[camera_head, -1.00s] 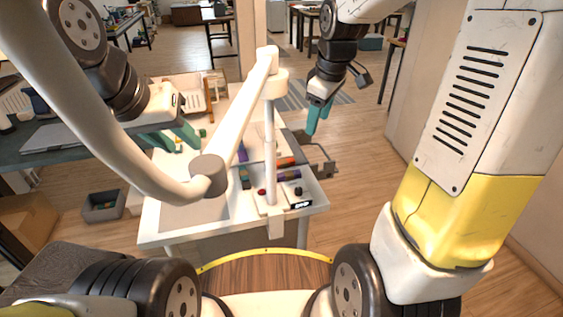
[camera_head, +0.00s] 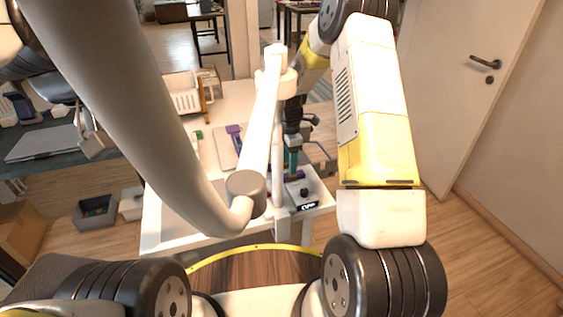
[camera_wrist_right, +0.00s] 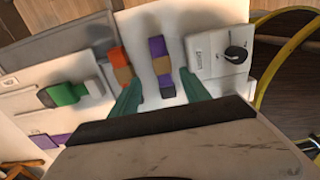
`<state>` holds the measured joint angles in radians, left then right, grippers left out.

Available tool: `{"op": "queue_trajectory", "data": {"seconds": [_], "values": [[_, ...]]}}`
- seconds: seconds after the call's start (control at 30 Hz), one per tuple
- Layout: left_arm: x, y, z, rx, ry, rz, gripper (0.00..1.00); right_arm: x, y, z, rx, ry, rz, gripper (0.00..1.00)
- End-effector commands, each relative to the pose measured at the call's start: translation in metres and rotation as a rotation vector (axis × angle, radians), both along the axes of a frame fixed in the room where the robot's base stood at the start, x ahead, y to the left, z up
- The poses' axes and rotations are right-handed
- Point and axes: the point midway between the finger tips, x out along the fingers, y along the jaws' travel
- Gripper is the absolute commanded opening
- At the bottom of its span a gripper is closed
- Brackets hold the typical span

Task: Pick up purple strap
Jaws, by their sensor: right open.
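The purple strap (camera_wrist_right: 160,68) lies on the white surface in the right wrist view, with a tan band and a dark grey end piece. My right gripper (camera_wrist_right: 158,92) is open; its two teal fingers stand on either side of the strap's near end with gaps visible. In the head view my right gripper (camera_head: 291,163) points down at the table, and part of the purple strap (camera_head: 300,174) shows beside it. A white pole hides part of this area. My left arm is at the upper left; its fingers cannot be made out.
A red-orange strap (camera_wrist_right: 120,65) lies just left of the left finger. A green strap (camera_wrist_right: 65,93) lies further left. A white block with a black knob (camera_wrist_right: 236,54) stands to the right. A grey bin (camera_head: 96,211) sits on the floor.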

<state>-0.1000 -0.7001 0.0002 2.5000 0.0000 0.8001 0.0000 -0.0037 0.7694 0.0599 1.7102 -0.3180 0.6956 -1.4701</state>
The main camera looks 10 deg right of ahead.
Motion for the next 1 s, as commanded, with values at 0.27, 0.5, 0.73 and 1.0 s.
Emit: {"op": "queue_trajectory", "data": {"seconds": [0.27, 0.5, 0.73, 1.0], "values": [[0.0, 0.0, 0.0, 0.0, 0.0, 0.0, 0.36, -0.006, 0.002, -0.039, 0.0, 0.002, -0.001, 0.55], [0.0, 0.0, 0.0, 0.0, 0.0, 0.0, 0.36, -0.006, 0.001, -0.042, 0.0, 0.0, -0.002, 0.55], [0.0, 0.0, 0.0, 0.0, 0.0, 0.0, 0.36, -0.006, 0.001, -0.042, 0.0, 0.0, -0.002, 0.19], [0.0, 0.0, 0.0, 0.0, 0.0, 0.0, 0.36, -0.006, 0.001, -0.042, 0.0, 0.0, -0.002, 0.0]]}}
